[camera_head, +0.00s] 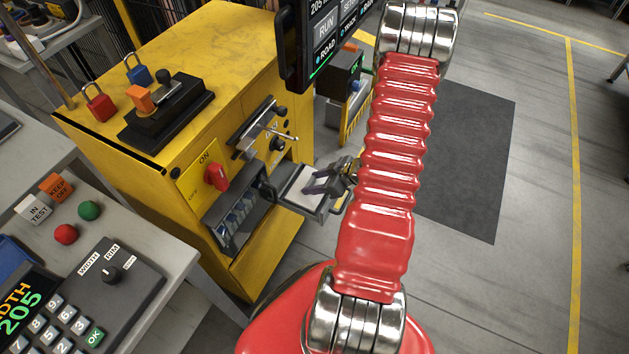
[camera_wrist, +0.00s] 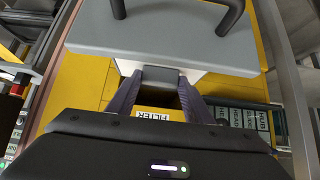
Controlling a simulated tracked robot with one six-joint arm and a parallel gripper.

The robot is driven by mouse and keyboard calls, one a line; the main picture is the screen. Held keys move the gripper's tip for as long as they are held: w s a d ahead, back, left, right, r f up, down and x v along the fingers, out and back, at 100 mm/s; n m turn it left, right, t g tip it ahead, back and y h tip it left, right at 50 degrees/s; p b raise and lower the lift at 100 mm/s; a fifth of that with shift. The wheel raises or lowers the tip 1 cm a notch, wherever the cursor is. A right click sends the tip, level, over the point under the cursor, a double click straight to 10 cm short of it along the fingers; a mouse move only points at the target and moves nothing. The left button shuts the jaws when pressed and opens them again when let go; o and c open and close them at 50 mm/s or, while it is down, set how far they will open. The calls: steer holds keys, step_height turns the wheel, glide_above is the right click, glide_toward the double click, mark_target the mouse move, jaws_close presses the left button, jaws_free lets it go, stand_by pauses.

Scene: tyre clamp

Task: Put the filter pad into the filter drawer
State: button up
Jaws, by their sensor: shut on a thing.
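My gripper (camera_head: 331,182) is beside the yellow machine in the head view, over the pulled-out filter drawer (camera_head: 310,204). In the wrist view my gripper (camera_wrist: 162,78) has its two purple fingers shut on a dark grey block. This block sits against a pale white piece (camera_wrist: 125,67), which looks like the filter pad. A light grey plate with a black handle (camera_wrist: 165,38), likely the drawer's front, lies just beyond and hides part of the pale piece. Whether the pad touches the drawer or lies inside it, I cannot tell.
The yellow machine (camera_head: 160,55) has a FILTER label (camera_wrist: 153,116) on its front. A red ON/OFF knob (camera_head: 216,177) and a lever (camera_head: 262,132) are close to the drawer. The grey console (camera_head: 120,240) stands at front left. Open floor lies to the right.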

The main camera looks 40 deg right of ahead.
steer(key=shift+f, duration=1)
steer(key=o, duration=1.2)
steer(key=shift+c, duration=0.2)
steer(key=v, duration=1.3)
steer(key=shift+s+r, duration=0.2)
steer(key=shift+s, duration=0.1)
steer(key=shift+d, duration=0.15)
